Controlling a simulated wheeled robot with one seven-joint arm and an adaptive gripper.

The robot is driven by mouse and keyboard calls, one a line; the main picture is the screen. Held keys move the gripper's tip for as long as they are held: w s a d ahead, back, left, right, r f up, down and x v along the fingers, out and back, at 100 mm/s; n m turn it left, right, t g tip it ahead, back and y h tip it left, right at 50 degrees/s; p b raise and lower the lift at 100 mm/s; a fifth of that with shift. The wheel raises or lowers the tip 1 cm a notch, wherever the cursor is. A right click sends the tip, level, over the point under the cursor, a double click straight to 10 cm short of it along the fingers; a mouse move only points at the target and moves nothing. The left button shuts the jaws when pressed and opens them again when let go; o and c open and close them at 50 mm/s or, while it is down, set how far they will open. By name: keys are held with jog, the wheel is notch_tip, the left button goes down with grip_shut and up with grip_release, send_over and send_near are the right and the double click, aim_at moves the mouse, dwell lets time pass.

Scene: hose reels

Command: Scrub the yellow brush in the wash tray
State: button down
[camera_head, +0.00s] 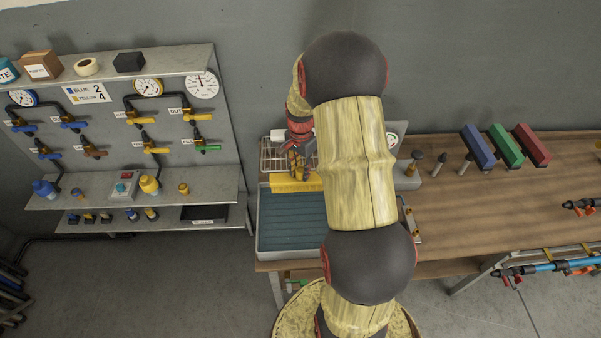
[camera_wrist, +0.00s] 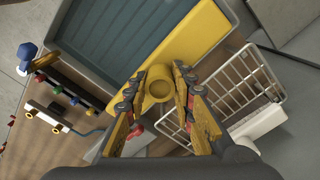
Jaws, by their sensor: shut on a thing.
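The yellow brush (camera_head: 296,183) is a long yellow block with a round, hollow-topped grip, clear in the wrist view (camera_wrist: 193,38). My gripper (camera_head: 298,160) is shut on that grip; the two fingers (camera_wrist: 166,88) stand on either side of it. The wash tray (camera_head: 262,228) is a grey, shallow tray with a dark teal ribbed floor, also in the wrist view (camera_wrist: 82,67). The brush is at the tray's back edge and overlaps it in the picture. I cannot tell whether it touches the rim or hangs above it. Its underside is hidden, and my arm covers the tray's right part.
A wire rack (camera_head: 271,154) stands just behind the brush, close to my fingers in the wrist view (camera_wrist: 232,82). Blue (camera_head: 477,147), green (camera_head: 505,147) and red (camera_head: 533,145) blocks stand at the right on the wooden bench (camera_head: 455,205). A valve panel (camera_head: 110,120) is at the left.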

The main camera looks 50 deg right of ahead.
jog(key=shift+r+p, duration=2)
jog(key=shift+r, duration=1.75)
